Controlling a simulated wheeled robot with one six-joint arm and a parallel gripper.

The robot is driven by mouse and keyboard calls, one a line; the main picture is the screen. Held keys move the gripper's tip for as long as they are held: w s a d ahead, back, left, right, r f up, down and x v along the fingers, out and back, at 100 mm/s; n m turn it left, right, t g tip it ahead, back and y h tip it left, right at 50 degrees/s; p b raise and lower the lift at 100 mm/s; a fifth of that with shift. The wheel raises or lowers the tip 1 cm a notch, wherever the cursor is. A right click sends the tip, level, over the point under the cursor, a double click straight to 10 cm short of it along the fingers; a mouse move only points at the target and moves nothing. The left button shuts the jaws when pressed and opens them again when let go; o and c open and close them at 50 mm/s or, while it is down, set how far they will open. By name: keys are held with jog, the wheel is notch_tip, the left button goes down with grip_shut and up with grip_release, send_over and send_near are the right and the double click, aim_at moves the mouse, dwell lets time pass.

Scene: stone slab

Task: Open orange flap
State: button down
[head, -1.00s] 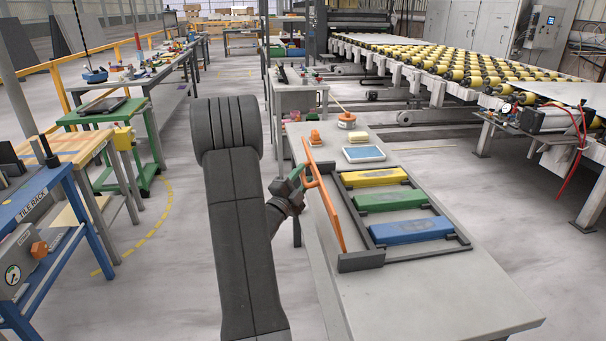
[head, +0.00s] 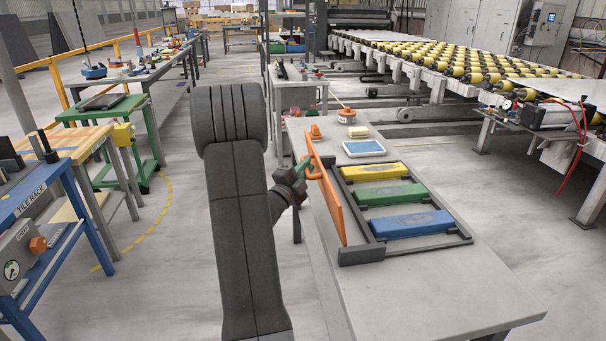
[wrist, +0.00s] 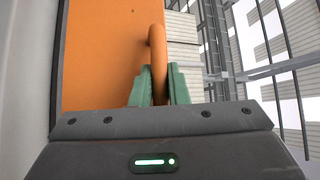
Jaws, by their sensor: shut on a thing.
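The orange flap (head: 332,202) stands steeply along the left side of a dark frame (head: 362,253) on the grey table. It is swung up off the frame, so the frame's inside shows. Its orange handle (head: 316,172) sticks out to the left. My gripper (head: 307,168) is at the flap's left side, shut on that handle. In the wrist view, the green fingers (wrist: 151,86) close around the curved orange handle (wrist: 158,52), with the orange flap (wrist: 105,45) behind to the left.
Yellow (head: 374,173), green (head: 391,194) and blue (head: 412,224) blocks lie in the frame. The table front (head: 430,300) is clear. A blue tile rack (head: 45,215) stands left.

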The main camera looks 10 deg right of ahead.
jog(key=shift+d+r+m+g+y+b, duration=0.3)
jog(key=shift+d+m+g+b, duration=0.2)
jog(key=shift+d+m, duration=0.15)
jog(key=c, duration=1.4)
grip_release()
jog(key=b+v, duration=0.2)
jog(key=v, duration=1.2)
jog(key=shift+w, duration=0.15)
